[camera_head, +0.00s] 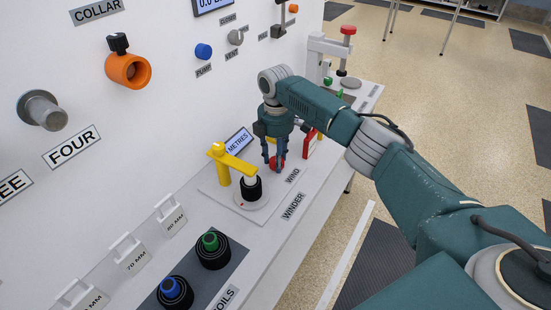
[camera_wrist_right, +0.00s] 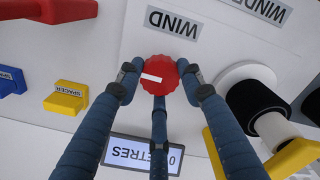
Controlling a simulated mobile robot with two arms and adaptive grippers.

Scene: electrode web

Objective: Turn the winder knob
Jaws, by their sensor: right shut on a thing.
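The winder knob is a red, scalloped knob with a white mark (camera_wrist_right: 162,74); in the head view it shows low between my fingers (camera_head: 276,163). My right gripper (camera_head: 275,160) comes down over it from above. In the right wrist view its fingers (camera_wrist_right: 160,82) are closed around the knob, two at the sides and one below in the picture. A label reading WIND (camera_wrist_right: 172,22) lies beside the knob. The METRES display (camera_wrist_right: 143,153) shows a 0, partly hidden behind a finger. My left gripper is not in view.
A yellow arm (camera_head: 231,160) over a black and white spool (camera_head: 250,187) stands close to my right gripper. A red part (camera_head: 309,142) stands just beyond it. Blue and green-topped coils (camera_head: 212,250) sit nearer on a grey mat. A panel wall rises at the left.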

